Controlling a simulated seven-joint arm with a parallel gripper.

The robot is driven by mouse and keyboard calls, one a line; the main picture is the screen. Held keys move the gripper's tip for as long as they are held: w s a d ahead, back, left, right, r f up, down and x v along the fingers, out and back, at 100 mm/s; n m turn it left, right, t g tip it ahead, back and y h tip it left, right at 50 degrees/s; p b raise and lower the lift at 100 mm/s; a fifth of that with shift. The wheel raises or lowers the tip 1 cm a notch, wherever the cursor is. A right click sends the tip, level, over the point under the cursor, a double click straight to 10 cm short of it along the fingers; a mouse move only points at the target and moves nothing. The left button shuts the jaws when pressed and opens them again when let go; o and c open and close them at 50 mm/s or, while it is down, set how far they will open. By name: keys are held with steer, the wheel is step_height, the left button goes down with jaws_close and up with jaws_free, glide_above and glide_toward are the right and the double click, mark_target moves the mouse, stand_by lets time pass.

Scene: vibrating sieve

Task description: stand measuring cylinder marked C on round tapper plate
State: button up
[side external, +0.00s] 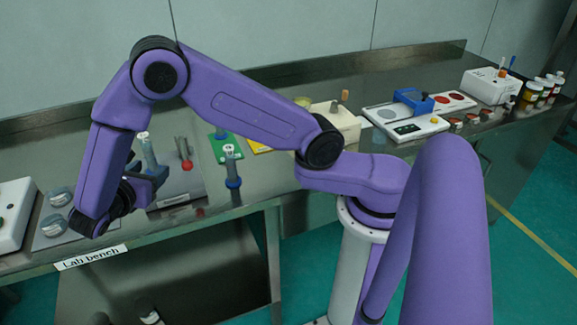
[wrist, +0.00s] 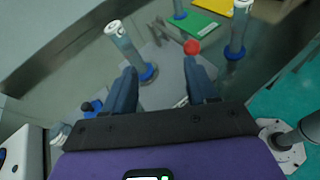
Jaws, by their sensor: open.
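One cylinder (side external: 149,152) stands on a grey plate (side external: 182,197), close to my gripper (side external: 148,183). In the wrist view this cylinder (wrist: 130,48) has its blue base just beyond my open fingers (wrist: 163,72), nearer the left one; the gap between them is empty. A second cylinder (side external: 231,165) stands to the right; it also shows in the wrist view (wrist: 239,30).
Lidded jars (side external: 59,196) and a white box (side external: 12,212) are at left. A blue block (side external: 412,100) sits beside the round plate. Jars (side external: 530,94) and a white box (side external: 490,85) are far right.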

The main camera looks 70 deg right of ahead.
steer(key=s+d+r+m+g+y, duration=0.1)
steer(key=s+y, duration=0.3)
steer(key=s, duration=0.6)
steer(key=s+d+r+m+g+y, duration=0.1)
steer(key=s+y, duration=0.4)
steer(key=s, duration=0.5)
steer(key=s+d+r+m+g+y, duration=0.2)
steer(key=s+d+m+y, duration=0.3)
steer(key=s, duration=0.5)
steer(key=shift+s+r, duration=0.3)
steer(key=shift+r, duration=0.25)
